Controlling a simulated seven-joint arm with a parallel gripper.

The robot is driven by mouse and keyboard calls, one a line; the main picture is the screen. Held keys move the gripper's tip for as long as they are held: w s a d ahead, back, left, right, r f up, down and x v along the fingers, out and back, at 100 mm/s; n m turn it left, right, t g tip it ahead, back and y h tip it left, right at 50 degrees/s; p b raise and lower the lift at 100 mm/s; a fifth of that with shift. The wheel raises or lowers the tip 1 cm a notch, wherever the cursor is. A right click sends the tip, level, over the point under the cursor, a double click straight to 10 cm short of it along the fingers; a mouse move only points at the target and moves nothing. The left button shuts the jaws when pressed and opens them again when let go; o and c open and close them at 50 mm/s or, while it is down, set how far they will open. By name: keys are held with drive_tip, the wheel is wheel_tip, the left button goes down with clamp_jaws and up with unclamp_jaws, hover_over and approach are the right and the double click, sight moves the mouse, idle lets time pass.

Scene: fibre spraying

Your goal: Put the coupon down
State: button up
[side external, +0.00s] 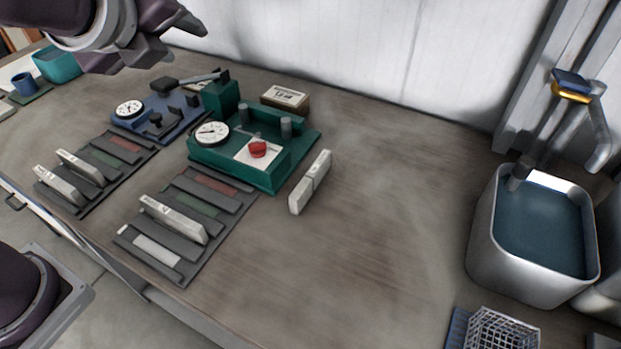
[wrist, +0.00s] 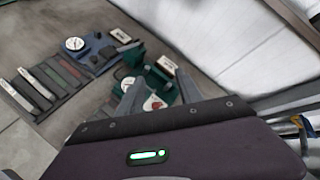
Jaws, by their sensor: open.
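A pale coupon (side external: 310,182) lies on the bench just right of the green fixture (side external: 270,178), apart from both racks. It looks set on its narrow edge. Two similar pale coupons (side external: 60,185) (side external: 79,167) sit in the left dark rack (side external: 125,158), and one (side external: 172,218) sits in the near dark rack (side external: 190,265). My gripper (side external: 184,43) is open, high above the back left of the bench, with no coupon seen in it. In the wrist view my gripper (wrist: 159,82) has its fingers apart, and the loose coupon cannot be made out.
The green fixture carries a dial, posts and a red knob (side external: 258,149). A blue fixture (side external: 165,120) with a dial is beside it. A small labelled box (side external: 286,99) stands behind. A water-filled metal tank (side external: 540,235) and wire basket (side external: 500,330) are at right. The bench centre is clear.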

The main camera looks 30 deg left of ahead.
sight(312, 178)
drive_tip(key=w+d+f+m+t+h, duration=0.1)
drive_tip(key=w+d+f+m+h, duration=0.1)
drive_tip(key=d+m, duration=0.45)
drive_tip(key=w+d+f+m+t+h, duration=0.1)
drive_tip(key=w+d+m+t+h, duration=0.1)
drive_tip(key=d+m, duration=0.45)
drive_tip(key=shift+n, duration=0.8)
drive_tip(key=f, duration=2.5)
drive_tip(key=shift+w+d+f, duration=0.2)
drive_tip(key=shift+d, duration=0.15)
drive_tip(key=x, duration=0.6)
drive_tip(key=shift+w+d, duration=0.2)
drive_tip(key=shift+w, duration=0.35)
clamp_jaws()
